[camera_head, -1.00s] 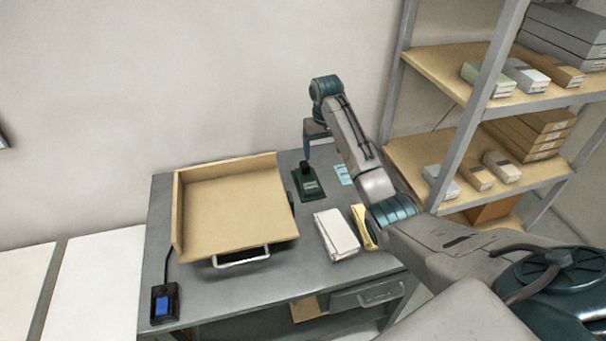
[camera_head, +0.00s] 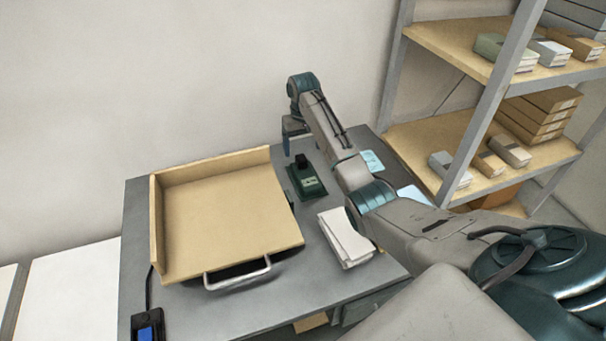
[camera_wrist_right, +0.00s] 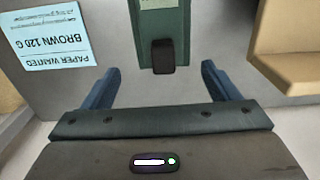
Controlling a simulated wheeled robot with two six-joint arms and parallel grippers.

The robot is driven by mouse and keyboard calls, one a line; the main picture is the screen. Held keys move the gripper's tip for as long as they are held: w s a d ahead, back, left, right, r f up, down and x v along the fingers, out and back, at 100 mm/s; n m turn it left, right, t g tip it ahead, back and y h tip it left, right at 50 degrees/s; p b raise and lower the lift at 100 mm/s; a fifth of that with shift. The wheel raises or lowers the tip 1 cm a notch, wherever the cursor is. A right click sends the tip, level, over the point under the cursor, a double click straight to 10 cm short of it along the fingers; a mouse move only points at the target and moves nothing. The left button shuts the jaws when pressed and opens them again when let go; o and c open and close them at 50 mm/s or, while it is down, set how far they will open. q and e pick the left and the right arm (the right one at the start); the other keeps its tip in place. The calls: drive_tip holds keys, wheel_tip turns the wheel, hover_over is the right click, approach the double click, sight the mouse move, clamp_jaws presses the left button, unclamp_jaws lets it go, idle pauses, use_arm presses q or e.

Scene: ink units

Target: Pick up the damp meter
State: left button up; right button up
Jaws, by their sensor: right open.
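A dark green device with an upright black grip, which I take to be the damp meter (camera_head: 310,186), stands on the grey table to the right of the tan tray. In the right wrist view its green body (camera_wrist_right: 164,24) shows at the top centre, with the black grip toward me. My right gripper (camera_head: 293,146) is just behind and left of it in the head view. In the wrist view the right gripper (camera_wrist_right: 160,70) is open, its two blue fingers on either side of the black grip's line, with nothing held. My left gripper is out of view.
The tan tray (camera_head: 225,215) with a metal handle fills the table's left. White packets (camera_head: 345,240) lie in front of the meter. A blue paper note (camera_wrist_right: 52,45) lies beside it. Shelving (camera_head: 470,150) stands right.

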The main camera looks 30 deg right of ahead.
sight(303, 160)
drive_tip(key=shift+s+f, duration=0.2)
drive_tip(key=shift+f, duration=1.05)
drive_tip(key=f, duration=0.1)
drive_tip(key=f+p, duration=0.1)
drive_tip(key=f, duration=0.1)
drive_tip(key=f+p, duration=0.1)
drive_tip(key=shift+s+a+f, duration=0.15)
drive_tip(key=shift+s+a, duration=0.15)
drive_tip(key=shift+a, duration=0.1)
drive_tip(key=shift+f, duration=0.5)
drive_tip(key=c, duration=1.2)
